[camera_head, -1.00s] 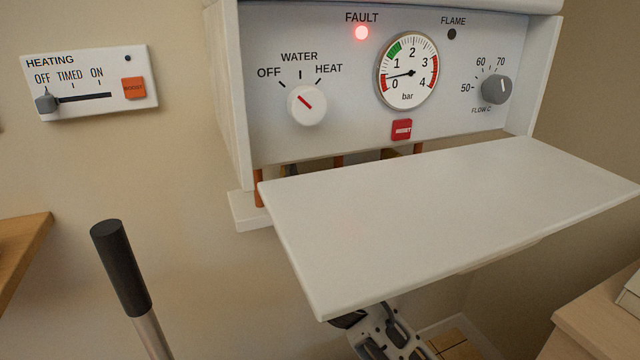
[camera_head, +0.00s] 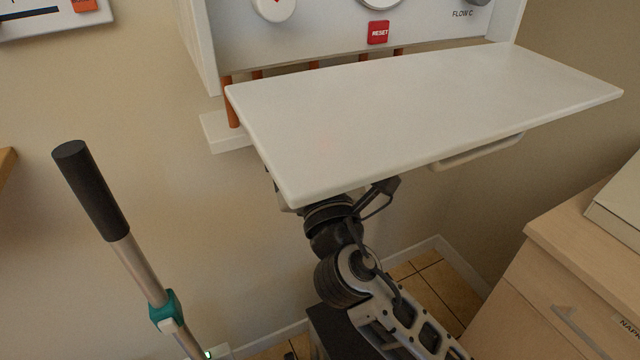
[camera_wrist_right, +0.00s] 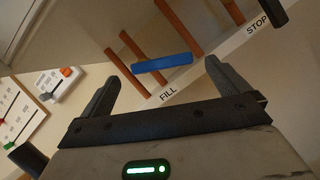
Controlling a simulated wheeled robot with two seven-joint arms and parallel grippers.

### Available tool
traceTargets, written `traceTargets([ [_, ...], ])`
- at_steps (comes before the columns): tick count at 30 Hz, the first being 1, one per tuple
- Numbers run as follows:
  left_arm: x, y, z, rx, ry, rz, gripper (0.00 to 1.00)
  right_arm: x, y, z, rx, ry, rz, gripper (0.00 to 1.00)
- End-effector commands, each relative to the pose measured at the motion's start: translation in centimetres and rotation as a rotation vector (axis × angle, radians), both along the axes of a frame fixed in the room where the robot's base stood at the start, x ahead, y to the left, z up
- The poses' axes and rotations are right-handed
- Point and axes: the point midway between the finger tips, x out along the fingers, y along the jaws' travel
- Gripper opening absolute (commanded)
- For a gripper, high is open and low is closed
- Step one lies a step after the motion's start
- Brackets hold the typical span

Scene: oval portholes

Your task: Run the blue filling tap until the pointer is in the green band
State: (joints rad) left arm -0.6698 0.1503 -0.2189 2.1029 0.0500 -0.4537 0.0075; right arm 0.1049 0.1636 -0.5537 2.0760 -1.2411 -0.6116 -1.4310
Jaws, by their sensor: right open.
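The blue tap handle (camera_wrist_right: 162,63), above the word FILL, shows in the right wrist view as a bar lying crosswise. My right gripper (camera_wrist_right: 162,72) is open, its fingertips on either side of the bar in the picture; I see no grip on it, and cannot tell how deep the bar lies between them. In the head view my right arm reaches up under the lowered white flap (camera_head: 420,115), which hides the gripper and tap. Only the bottom rim of the pressure gauge (camera_head: 380,3) shows; its pointer and green band are out of frame. My left gripper is not in view.
A dark handle (camera_wrist_right: 272,12) is beside the word STOP. Copper pipes (camera_wrist_right: 178,27) run close by. A red RESET button (camera_head: 378,32) is above the flap. A black-handled pole (camera_head: 90,190) stands at left, a wooden cabinet (camera_head: 560,270) at right.

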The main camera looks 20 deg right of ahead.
Motion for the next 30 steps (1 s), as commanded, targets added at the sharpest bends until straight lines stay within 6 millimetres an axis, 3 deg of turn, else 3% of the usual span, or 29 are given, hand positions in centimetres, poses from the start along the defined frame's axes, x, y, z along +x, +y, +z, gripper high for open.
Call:
traceTargets([
  [6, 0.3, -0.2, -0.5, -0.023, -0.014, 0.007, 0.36, -4.5, 0.0, -1.9, 0.001, 0.002, 0.000, 1.00],
  [12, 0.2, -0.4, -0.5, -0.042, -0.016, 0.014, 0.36, -6.6, 0.0, -2.5, 0.001, 0.000, 0.000, 1.00],
  [27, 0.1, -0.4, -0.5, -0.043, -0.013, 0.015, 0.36, -7.0, 0.0, -2.5, 0.001, 0.000, 0.000, 1.00],
  [30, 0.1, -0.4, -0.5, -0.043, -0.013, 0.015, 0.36, -6.8, -0.1, -3.2, 0.041, 0.027, 0.016, 1.00],
])
